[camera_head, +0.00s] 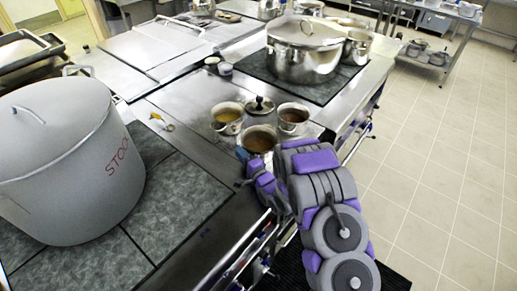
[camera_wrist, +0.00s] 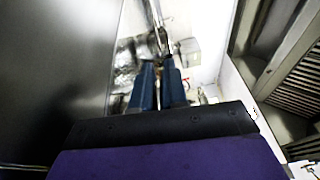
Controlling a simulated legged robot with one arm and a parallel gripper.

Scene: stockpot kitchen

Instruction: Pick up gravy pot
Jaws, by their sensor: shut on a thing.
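Three small steel pots stand close together on the metal counter in the head view. The nearest pot (camera_head: 258,141) holds a brown liquid that looks like gravy. The right pot (camera_head: 292,117) holds a darker reddish-brown liquid, and the left pot (camera_head: 228,117) a yellow-brown one. My gripper (camera_head: 243,156) is at the near side of the nearest pot, its blue fingertips low by the rim. In the wrist view my blue fingers (camera_wrist: 158,88) are close together. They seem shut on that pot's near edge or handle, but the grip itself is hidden.
A loose lid (camera_head: 259,106) lies behind the small pots. A large stockpot (camera_head: 70,170) fills the left, and a big lidded steel pot (camera_head: 305,57) stands on the far hob. The tiled floor (camera_head: 430,170) at right is open.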

